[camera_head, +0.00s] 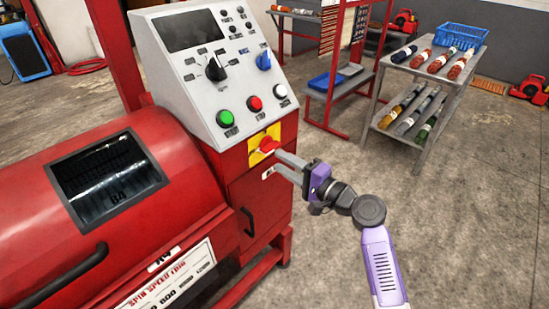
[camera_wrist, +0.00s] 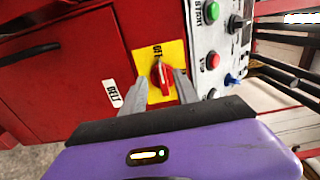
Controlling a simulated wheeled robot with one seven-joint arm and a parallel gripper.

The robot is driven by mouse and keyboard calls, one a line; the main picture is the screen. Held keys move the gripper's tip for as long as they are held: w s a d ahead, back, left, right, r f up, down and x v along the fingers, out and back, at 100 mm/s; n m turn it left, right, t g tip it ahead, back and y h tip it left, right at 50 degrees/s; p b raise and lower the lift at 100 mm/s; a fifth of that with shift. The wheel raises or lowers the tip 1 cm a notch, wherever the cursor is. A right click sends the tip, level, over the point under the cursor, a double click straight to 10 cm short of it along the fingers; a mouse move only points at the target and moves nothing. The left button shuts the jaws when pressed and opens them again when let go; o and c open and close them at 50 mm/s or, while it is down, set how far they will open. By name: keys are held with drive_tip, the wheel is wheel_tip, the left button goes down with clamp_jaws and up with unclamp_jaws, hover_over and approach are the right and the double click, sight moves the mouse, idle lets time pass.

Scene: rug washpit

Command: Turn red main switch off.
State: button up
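The red main switch (camera_head: 267,145) is a rotary knob on a yellow plate on the red front of the machine, below the grey control panel. In the wrist view the red knob (camera_wrist: 165,80) shows between my fingertips, its bar running along the fingers. Black lettering on the yellow plate (camera_wrist: 142,59) beside it seems to read OFF. My gripper (camera_head: 277,160) is open, with a gap between its grey fingers and the tips close to the plate. One finger lies on each side of the knob in the wrist view; contact cannot be told.
The grey panel (camera_head: 180,68) above carries a green button (camera_head: 226,118), a red button (camera_head: 254,103), a white button and dials. A drum with a black handle is at left. A shelf cart (camera_head: 440,75) with rolled rugs stands at back right; floor between is clear.

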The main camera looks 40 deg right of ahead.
drive_tip(key=shift+s, duration=1.65)
drive_tip(key=s+d+n+h, duration=0.1)
drive_tip(key=s+d+h, duration=0.1)
drive_tip(key=d+h, duration=0.2)
drive_tip(key=s+a+n+g+h+p, duration=0.1)
drive_tip(key=s+a+n+h+p, duration=0.15)
drive_tip(key=s+a+n, duration=0.35)
drive_tip(key=s+a+r+n+y+p, duration=0.1)
drive_tip(key=s+a+n+y, duration=0.1)
drive_tip(key=s+a, duration=0.5)
drive_tip(key=s+a+r+n+g+y+p, duration=0.1)
drive_tip(key=s+a+r+n+y+p, duration=0.1)
drive_tip(key=s+a+n, duration=0.3)
drive_tip(key=s+a+r+n+g+y+p, duration=0.1)
drive_tip(key=s+a+r+n+y+p, duration=0.1)
drive_tip(key=s+a, duration=0.7)
drive_tip(key=shift+s+n, duration=0.7)
drive_tip(key=shift+s, duration=0.55)
drive_tip(key=shift+f, duration=0.1)
